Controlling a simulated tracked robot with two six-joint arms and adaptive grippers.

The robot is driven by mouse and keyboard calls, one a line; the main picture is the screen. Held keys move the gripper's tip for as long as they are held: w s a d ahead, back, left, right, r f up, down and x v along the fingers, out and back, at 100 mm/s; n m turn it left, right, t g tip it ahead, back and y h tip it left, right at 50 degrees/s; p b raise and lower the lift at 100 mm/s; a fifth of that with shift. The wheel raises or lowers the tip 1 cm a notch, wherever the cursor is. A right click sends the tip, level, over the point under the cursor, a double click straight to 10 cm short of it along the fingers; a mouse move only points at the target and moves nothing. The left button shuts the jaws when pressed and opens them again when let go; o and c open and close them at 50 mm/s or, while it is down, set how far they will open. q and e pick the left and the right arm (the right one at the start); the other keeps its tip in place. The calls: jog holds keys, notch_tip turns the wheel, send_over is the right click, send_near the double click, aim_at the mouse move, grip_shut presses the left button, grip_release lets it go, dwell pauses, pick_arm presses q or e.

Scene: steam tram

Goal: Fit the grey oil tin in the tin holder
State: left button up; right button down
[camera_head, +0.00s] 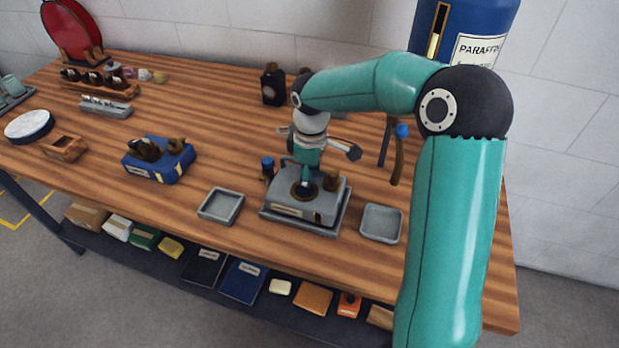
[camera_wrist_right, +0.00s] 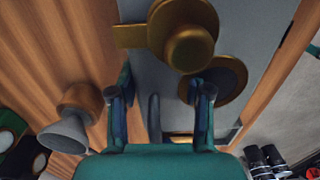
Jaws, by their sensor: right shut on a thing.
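The grey oil tin (camera_head: 318,208), a low box with a pale label and brass fittings, sits over a larger grey tray-like base (camera_head: 335,231), apparently the tin holder. Whether the tin is fully seated cannot be told. My right gripper (camera_head: 306,182) points down at the tin's top and is shut on it, seemingly by its handle. In the right wrist view, the gripper (camera_wrist_right: 160,95) has its fingers either side of a grey handle-like bar, beside the tin's brass cap (camera_wrist_right: 190,40) and dark round opening (camera_wrist_right: 222,80). My left gripper is out of view.
Shallow grey trays lie left (camera_head: 221,206) and right (camera_head: 381,223) of the tin. A blue tin (camera_head: 160,163) with brass fittings stands further left. A dark can (camera_head: 272,84) and the blue paraffin drum (camera_head: 468,25) are behind. Bare wood lies between the blue tin and left tray.

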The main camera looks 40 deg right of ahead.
jog(key=shift+f, duration=0.45)
dwell(1.1)
jog(key=shift+c, duration=2.1)
grip_release()
notch_tip(320, 180, up, 12)
